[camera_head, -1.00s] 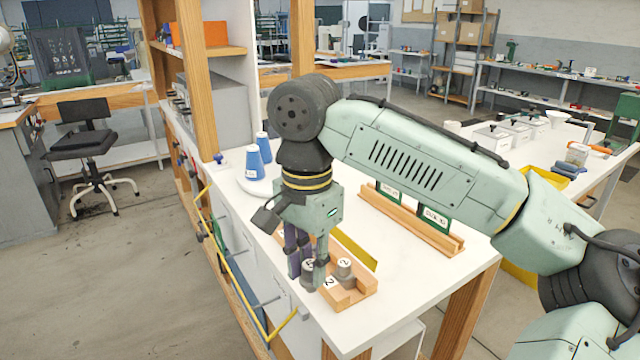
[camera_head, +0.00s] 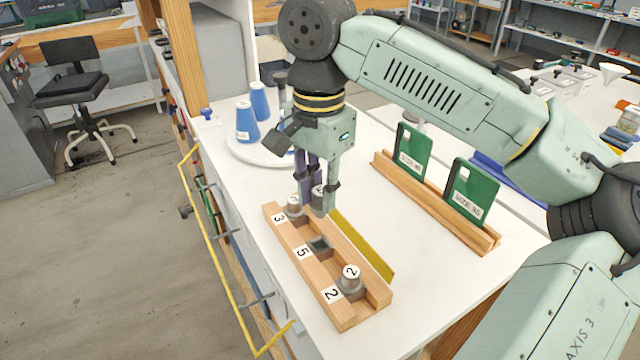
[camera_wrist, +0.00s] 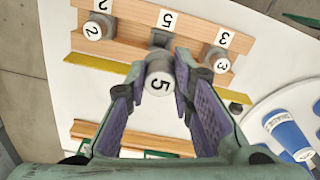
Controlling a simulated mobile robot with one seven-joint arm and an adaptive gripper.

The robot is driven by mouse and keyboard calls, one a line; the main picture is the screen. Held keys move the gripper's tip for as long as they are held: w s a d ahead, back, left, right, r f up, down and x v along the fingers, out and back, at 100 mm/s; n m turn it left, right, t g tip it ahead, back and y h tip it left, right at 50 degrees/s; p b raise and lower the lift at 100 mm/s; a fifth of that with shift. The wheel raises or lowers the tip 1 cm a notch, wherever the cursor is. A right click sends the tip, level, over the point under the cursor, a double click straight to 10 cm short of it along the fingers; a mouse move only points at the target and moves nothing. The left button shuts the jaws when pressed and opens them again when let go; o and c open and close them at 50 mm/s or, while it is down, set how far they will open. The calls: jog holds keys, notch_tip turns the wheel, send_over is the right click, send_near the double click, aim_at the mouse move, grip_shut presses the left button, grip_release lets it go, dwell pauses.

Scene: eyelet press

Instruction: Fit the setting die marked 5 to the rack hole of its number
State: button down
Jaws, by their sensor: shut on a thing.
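My gripper (camera_head: 318,196) is shut on the setting die marked 5 (camera_wrist: 159,84), a grey cylinder with a white numbered top. In the head view the die is partly hidden between the fingers, just behind the wooden rack (camera_head: 335,312). In the wrist view the die is in front of the middle rack place labelled 5 (camera_wrist: 165,20), whose square hole (camera_head: 320,246) shows empty. A die marked 2 (camera_head: 350,283) stands at the label 2, and a die marked 3 (camera_head: 294,207) stands at the label 3. I cannot tell the held die's exact height.
A yellow strip (camera_head: 362,246) lies along the rack's back side. A white round tray (camera_head: 250,150) with blue bottles (camera_head: 247,125) is at the left. A wooden holder (camera_head: 430,200) with green plates (camera_head: 470,192) is at the right. White tabletop between is clear.

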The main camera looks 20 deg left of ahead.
aim_at(318, 217)
jog(key=shift+a+f+p, duration=0.1)
jog(key=shift+p, duration=0.25)
jog(key=shift+f+b, duration=1.65)
jog(key=shift+f, duration=1.25)
jog(key=shift+p, duration=0.95)
jog(key=shift+f, duration=0.4)
jog(key=shift+r+p, duration=0.1)
jog(key=shift+p, duration=0.8)
dwell(1.0)
jog(key=shift+f+b, duration=0.6)
jog(key=shift+f, duration=0.65)
